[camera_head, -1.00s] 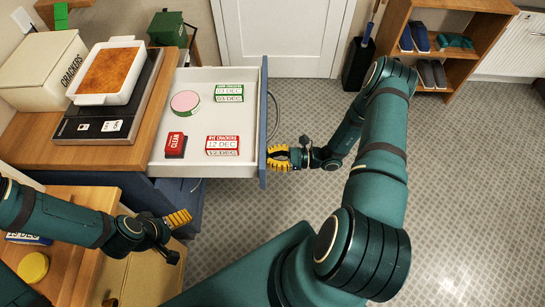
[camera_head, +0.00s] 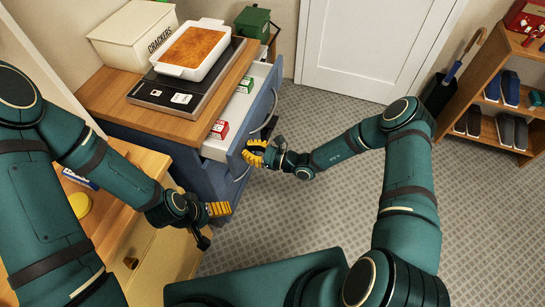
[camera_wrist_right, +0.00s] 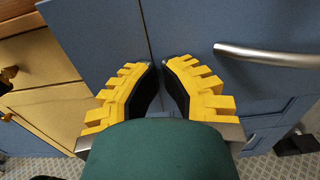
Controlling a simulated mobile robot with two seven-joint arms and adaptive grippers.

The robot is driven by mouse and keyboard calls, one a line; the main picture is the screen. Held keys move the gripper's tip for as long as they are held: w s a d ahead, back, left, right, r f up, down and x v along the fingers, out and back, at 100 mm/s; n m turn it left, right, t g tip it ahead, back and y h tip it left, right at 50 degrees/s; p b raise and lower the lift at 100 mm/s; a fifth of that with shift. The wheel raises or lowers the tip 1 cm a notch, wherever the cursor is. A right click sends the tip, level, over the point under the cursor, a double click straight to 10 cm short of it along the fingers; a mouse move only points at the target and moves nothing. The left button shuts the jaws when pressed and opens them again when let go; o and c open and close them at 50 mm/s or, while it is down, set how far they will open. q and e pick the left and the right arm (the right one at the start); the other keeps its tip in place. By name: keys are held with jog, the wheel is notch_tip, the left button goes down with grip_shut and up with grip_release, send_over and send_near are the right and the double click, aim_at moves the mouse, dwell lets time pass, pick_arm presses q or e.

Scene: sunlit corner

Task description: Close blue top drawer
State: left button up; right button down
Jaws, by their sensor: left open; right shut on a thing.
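The blue top drawer (camera_head: 236,153) is partly open, with a strip of its white inside showing. Red-and-white and green boxes lie in it. My right gripper (camera_head: 255,153) is at the near end of the drawer's blue front. In the right wrist view its yellow fingers (camera_wrist_right: 161,66) are close together at a vertical edge of the blue front, left of the metal handle (camera_wrist_right: 265,56). It is shut on that edge, though the contact is partly hidden. My left gripper (camera_head: 218,209) is open and empty, below the drawer and in front of the cabinet's lower part.
A scale (camera_head: 190,92) with a baking dish (camera_head: 194,48) and a crackers box (camera_head: 134,36) stand on the wooden top (camera_head: 112,98). A lower wooden unit (camera_head: 130,160) is at the left. A shoe shelf (camera_head: 490,125) stands at right. The tiled floor between is clear.

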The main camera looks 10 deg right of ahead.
aim_at(215, 140)
jog(key=b+x, duration=0.1)
jog(key=x, duration=0.9)
jog(key=shift+w+a, duration=0.2)
jog(key=shift+a, duration=0.05)
jog(key=shift+w+a, duration=0.35)
jog(key=shift+a, duration=0.1)
jog(key=shift+a+r+b, duration=0.1)
jog(key=shift+b, duration=0.2)
jog(key=shift+w, duration=0.1)
